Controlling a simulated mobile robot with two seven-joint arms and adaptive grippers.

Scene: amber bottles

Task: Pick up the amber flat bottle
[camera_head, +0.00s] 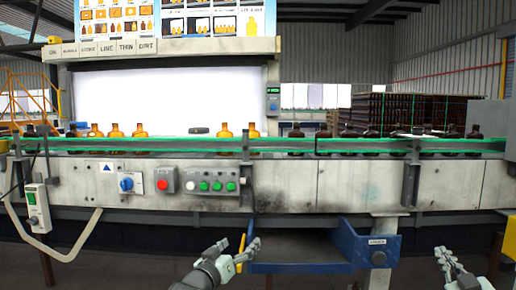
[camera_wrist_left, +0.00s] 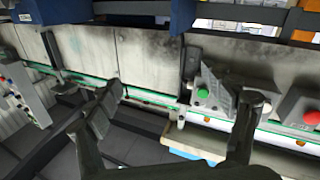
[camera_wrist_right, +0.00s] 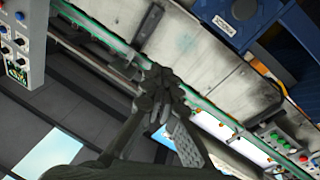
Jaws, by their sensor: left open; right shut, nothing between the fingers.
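Several amber bottles stand upright on the conveyor in the head view, among them one bottle (camera_head: 225,131) and another (camera_head: 253,131) right of centre before the bright panel, and one (camera_head: 140,131) further left. A dark, low, flat-looking object (camera_head: 198,130) sits between them; I cannot tell whether it is a bottle. Which bottle is the flat one is unclear at this size. My left gripper (camera_head: 238,252) is open and empty, below the conveyor front; its spread fingers show in the left wrist view (camera_wrist_left: 182,100). My right gripper (camera_head: 447,262) is shut and empty, low at the right; its fingertips meet in the right wrist view (camera_wrist_right: 160,85).
The conveyor has a green-edged guide rail (camera_head: 300,146) along its front. Below it are a control box with buttons (camera_head: 210,182) and a red button box (camera_head: 164,181). A blue bin (camera_head: 347,243) juts out between my grippers. Darker bottles (camera_head: 370,140) stand at the right.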

